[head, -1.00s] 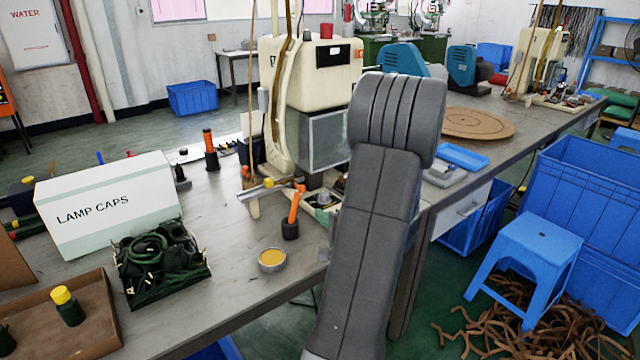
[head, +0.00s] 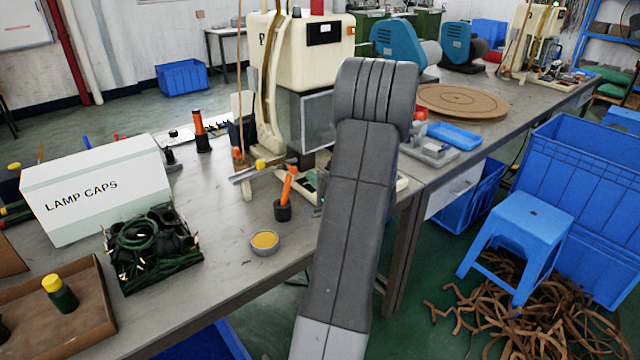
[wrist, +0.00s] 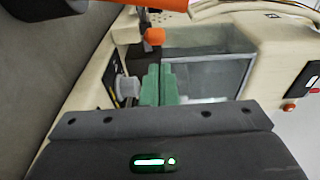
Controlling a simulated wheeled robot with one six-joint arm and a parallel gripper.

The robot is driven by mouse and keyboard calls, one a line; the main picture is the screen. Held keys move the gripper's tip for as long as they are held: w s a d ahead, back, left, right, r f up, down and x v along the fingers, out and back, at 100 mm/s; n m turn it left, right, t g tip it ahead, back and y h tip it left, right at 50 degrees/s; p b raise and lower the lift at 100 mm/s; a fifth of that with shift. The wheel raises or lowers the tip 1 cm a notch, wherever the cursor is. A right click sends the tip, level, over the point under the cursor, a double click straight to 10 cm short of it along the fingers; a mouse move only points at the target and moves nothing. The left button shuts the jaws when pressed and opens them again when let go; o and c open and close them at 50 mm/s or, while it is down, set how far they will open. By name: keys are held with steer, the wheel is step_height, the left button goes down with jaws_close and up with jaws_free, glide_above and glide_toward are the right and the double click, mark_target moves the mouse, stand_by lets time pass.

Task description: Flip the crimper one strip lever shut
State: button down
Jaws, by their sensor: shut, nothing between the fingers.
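The near cream machine (head: 300,60), which I take as crimper one, stands on the bench behind my arm. It also fills much of the wrist view (wrist: 245,50), with its glazed front panel. In the wrist view an orange-ended dark lever (wrist: 154,37) stands just beyond my gripper (wrist: 156,86). The gripper's green fingers are together and empty; I cannot tell whether they touch the lever. In the head view my arm hides the gripper. An orange handle with a black end (head: 287,188) leans in front of the machine; which lever is the strip lever is unclear.
A small tin of yellow stuff (head: 264,243), a crate of green cable parts (head: 150,250) and a LAMP CAPS box (head: 95,190) stand left on the bench. A blue stool (head: 520,225) and blue crates (head: 590,190) are at the right.

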mark_target(293, 173)
steer(key=shift+x, duration=2.05)
steer(key=s+a+b, duration=0.1)
steer(key=b, duration=0.3)
steer(key=a+b, duration=0.1)
steer(key=b, duration=0.3)
steer(key=shift+s+a+f, duration=0.2)
steer(key=shift+s+a, duration=0.15)
steer(key=shift+a, duration=0.05)
steer(key=shift+s+a+r+b, duration=0.1)
steer(key=shift+a+r+b, duration=0.1)
steer(key=shift+a+b, duration=0.1)
steer(key=shift+d, duration=0.1)
steer(key=v, duration=1.4)
